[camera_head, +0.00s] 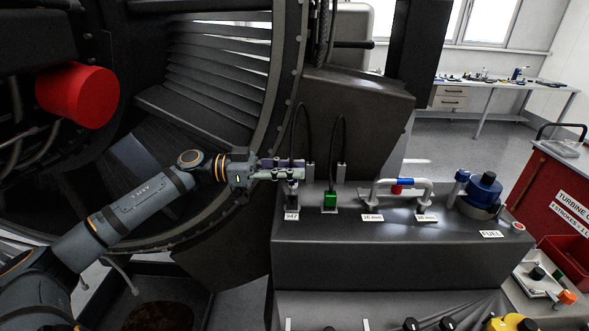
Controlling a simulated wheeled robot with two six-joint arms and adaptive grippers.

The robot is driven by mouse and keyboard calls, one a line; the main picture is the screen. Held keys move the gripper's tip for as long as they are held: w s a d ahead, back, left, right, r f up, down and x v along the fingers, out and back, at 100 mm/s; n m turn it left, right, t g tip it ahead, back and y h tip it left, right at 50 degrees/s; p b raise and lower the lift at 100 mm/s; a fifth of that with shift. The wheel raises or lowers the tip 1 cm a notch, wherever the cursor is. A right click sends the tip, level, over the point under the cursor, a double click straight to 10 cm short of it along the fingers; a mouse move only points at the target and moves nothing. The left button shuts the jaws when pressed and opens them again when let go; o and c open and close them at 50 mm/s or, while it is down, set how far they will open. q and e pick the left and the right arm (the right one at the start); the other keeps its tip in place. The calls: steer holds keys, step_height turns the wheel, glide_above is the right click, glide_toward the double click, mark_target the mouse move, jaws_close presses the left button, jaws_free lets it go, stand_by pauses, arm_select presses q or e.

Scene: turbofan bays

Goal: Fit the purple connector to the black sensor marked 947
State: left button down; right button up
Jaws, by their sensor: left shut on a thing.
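My left gripper (298,169) reaches in from the left, shut on the purple connector (293,180), which is mostly hidden by the fingers. A black cable (294,125) loops up behind the fingers. The black sensor (292,199) stands upright on the grey ledge, behind the label 947 (291,216). The connector is directly above the sensor, very close to its top; I cannot tell whether they touch or are seated. My right gripper is not in view.
A green connector (330,201) with its own cable stands just right of the sensor on the ledge (390,255). Further right are a white pipe with blue and red fittings (400,184) and a blue-capped fuel unit (485,187). The engine casing (285,70) rises behind the arm.

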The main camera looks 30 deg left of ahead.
arm_select(q)
steer(key=shift+a, duration=0.2)
steer(key=shift+r+p, duration=0.1)
steer(key=shift+p, duration=0.3)
steer(key=shift+d+f+b, duration=0.2)
steer(key=shift+f+b, duration=0.1)
steer(key=shift+f, duration=0.15)
steer(key=shift+w+d+f, duration=0.1)
steer(key=shift+f, duration=0.15)
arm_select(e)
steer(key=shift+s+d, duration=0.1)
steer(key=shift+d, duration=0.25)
arm_select(q)
steer(key=shift+f, duration=0.1)
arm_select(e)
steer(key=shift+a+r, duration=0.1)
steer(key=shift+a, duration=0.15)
